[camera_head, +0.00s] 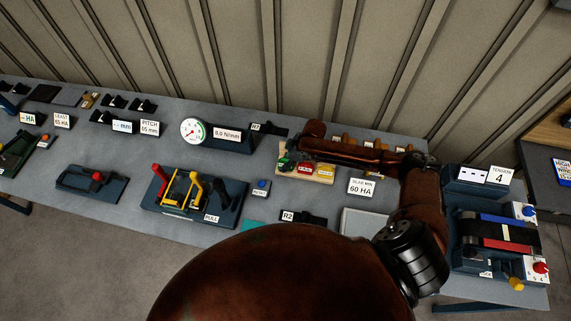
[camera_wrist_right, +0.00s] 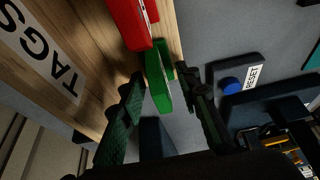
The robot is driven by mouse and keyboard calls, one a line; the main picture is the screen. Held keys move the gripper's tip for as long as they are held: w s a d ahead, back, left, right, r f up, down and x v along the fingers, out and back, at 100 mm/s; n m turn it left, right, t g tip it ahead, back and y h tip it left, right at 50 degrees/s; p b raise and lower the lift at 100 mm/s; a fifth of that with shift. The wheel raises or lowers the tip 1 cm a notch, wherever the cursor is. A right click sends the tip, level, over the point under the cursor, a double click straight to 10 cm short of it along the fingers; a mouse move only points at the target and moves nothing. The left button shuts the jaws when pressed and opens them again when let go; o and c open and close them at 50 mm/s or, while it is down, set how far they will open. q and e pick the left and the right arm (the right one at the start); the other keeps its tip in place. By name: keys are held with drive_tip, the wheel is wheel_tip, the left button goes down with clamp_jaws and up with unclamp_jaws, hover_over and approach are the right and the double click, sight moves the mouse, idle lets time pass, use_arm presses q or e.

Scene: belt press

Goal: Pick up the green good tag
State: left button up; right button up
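The green good tag (camera_head: 284,166) stands at the left end of a wooden tag board (camera_head: 292,177) in the head view. In the right wrist view the green tag (camera_wrist_right: 156,82) lies between the two fingers of my right gripper (camera_wrist_right: 160,78). The fingers are apart, with a visible gap to the tag, so the gripper is open around it. In the head view my right gripper (camera_head: 286,154) is just above and behind the tag and partly hard to make out. My left gripper is not in view.
A blue RESET button box (camera_head: 261,188) is near the board's front left. A gauge (camera_head: 193,131) stands further left. Bare table lies left of the board.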

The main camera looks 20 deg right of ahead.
clamp_jaws()
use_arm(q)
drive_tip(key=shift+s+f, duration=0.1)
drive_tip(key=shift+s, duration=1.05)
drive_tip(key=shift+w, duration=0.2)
use_arm(e)
drive_tip(key=shift+d+r, duration=0.1)
drive_tip(key=shift+r, duration=0.05)
drive_tip(key=shift+r, duration=0.6)
use_arm(q)
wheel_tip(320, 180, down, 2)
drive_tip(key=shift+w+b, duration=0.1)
drive_tip(key=shift+b, duration=0.9)
use_arm(e)
drive_tip(key=s+a+r, duration=0.4)
drive_tip(key=s+r, duration=0.7)
drive_tip(key=s, duration=0.2)
drive_tip(key=shift+s+r, duration=0.25)
